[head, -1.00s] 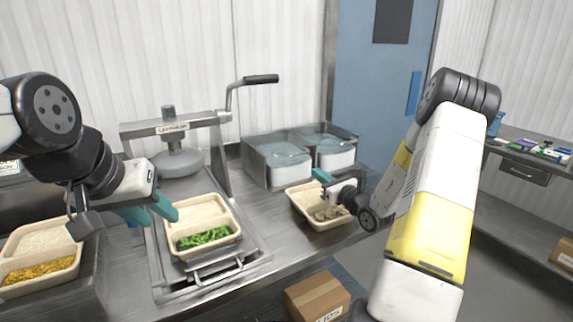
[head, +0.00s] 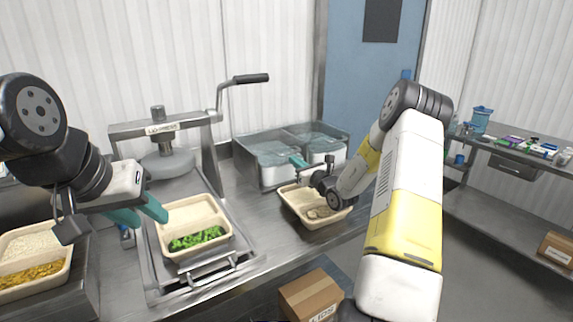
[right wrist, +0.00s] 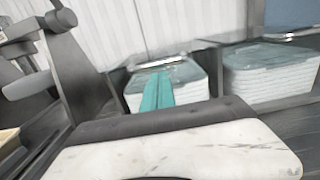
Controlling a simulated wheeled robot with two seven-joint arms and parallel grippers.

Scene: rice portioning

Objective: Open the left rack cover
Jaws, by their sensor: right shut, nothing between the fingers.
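The rack (head: 262,178) is a clear-sided metal bin with two compartments at the back of the counter. The left rack cover (head: 277,147) is a clear bluish lid over the left compartment and looks closed; it also shows in the right wrist view (right wrist: 170,74). White stacked items show below it. My right gripper (head: 297,160) is shut and empty, its teal fingers (right wrist: 157,92) pointing at the left compartment's front near the cover; I cannot tell if they touch. My left gripper (head: 138,212) is open and empty beside the press tray.
A food tray (head: 320,226) lies under my right wrist. A press (head: 165,128) with a handle stands left of the rack. Another food tray (head: 163,240) sits on its base. A cardboard box (head: 311,296) is below the counter's front edge.

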